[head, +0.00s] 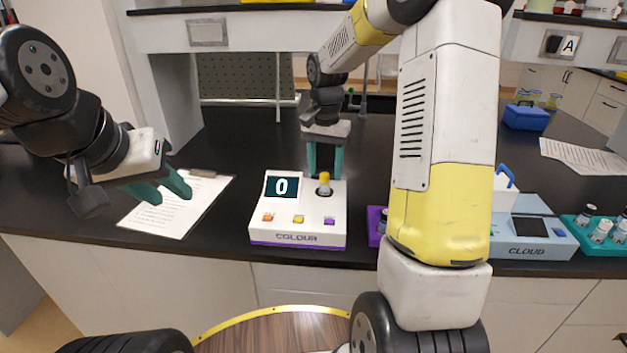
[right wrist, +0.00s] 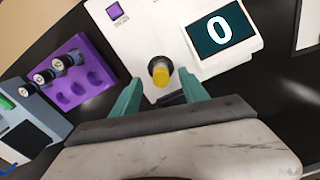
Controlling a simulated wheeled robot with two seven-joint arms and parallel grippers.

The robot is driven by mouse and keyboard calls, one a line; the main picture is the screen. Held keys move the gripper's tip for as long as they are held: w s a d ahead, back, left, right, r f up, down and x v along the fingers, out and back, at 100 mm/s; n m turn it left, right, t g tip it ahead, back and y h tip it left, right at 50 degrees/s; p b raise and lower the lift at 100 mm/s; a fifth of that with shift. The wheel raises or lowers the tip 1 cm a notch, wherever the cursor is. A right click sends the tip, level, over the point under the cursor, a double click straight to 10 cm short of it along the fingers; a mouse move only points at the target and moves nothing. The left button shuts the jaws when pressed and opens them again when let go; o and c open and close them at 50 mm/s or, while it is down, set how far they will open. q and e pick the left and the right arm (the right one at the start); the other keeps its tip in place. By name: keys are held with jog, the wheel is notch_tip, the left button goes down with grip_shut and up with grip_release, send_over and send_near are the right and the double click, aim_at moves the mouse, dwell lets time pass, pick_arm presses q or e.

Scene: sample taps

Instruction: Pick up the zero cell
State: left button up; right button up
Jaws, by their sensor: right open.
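The zero cell appears to be the yellow-topped cell (head: 324,183) standing upright in the white and purple COLOUR meter (head: 263,220), whose screen reads 0. In the right wrist view the cell (right wrist: 160,72) shows between the fingertips, near the meter's edge. My right gripper (head: 325,168) is open, its teal fingers behind and just above the cell, one to each side; I see no contact. My left gripper (head: 171,192) is open and empty above the clipboard, left of the meter. The cell's lower part is hidden in its well.
A purple rack (right wrist: 100,65) with several dark-capped vials stands beside the meter; my right arm mostly hides it in the head view. A CLOUD meter (head: 540,245) and a teal vial rack (head: 575,222) are farther right. A clipboard (head: 205,205) lies left.

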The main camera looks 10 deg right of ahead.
aim_at(325, 174)
notch_tip(325, 174, down, 4)
jog(key=shift+w+r, duration=0.15)
jog(key=shift+r, duration=0.05)
grip_shut()
jog(key=shift+r, duration=0.1)
